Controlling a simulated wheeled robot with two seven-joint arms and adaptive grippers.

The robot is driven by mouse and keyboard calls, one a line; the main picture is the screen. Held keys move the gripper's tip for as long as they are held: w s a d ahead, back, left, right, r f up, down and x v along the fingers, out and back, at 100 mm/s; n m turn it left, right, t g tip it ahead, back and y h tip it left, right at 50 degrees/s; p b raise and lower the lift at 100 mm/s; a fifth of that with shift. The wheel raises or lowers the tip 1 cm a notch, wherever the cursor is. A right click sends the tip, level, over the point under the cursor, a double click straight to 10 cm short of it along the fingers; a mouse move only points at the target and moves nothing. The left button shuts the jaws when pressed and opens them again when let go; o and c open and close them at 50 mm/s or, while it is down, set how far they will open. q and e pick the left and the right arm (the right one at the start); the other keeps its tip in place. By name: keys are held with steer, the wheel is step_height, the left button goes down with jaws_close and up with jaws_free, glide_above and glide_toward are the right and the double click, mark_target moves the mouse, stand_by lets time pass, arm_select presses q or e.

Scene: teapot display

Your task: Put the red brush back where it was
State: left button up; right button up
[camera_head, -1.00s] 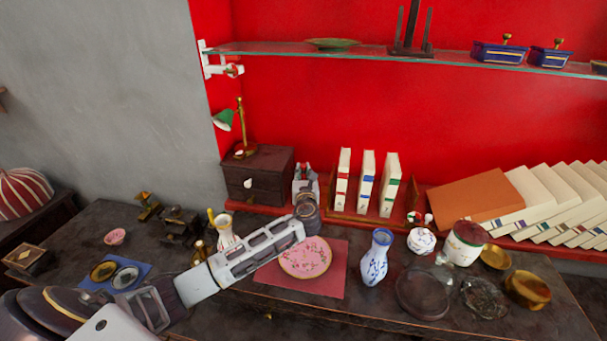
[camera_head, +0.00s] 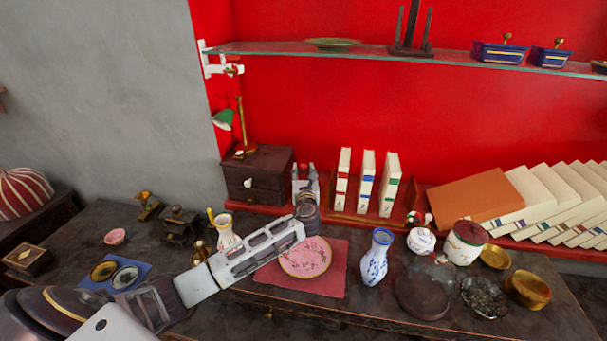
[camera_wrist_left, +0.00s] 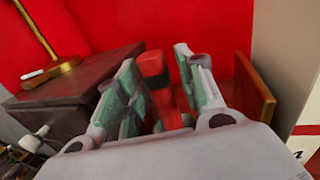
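My left gripper (camera_head: 298,228) reaches in from the left and ends in front of the dark round jar (camera_head: 308,210), near the pink plate (camera_head: 304,258). In the left wrist view, the red brush (camera_wrist_left: 157,80) stands slightly tilted between the two fingers of the left gripper (camera_wrist_left: 155,58). A gap shows beside the brush near the fingertips; whether the fingers touch it lower down I cannot tell. I cannot make out the brush clearly in the head view. My right gripper is not in view.
A dark drawer chest (camera_head: 257,177) with a lamp stands behind left. Upright books (camera_head: 366,182) stand behind right. A blue-white vase (camera_head: 376,258) and a glass dome (camera_head: 424,290) are to the right. A patterned white jug (camera_head: 224,232) is close to my left arm.

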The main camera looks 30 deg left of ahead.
arm_select(q)
steer(key=shift+s, duration=0.1)
steer(key=v, duration=1.2)
stand_by(0.5)
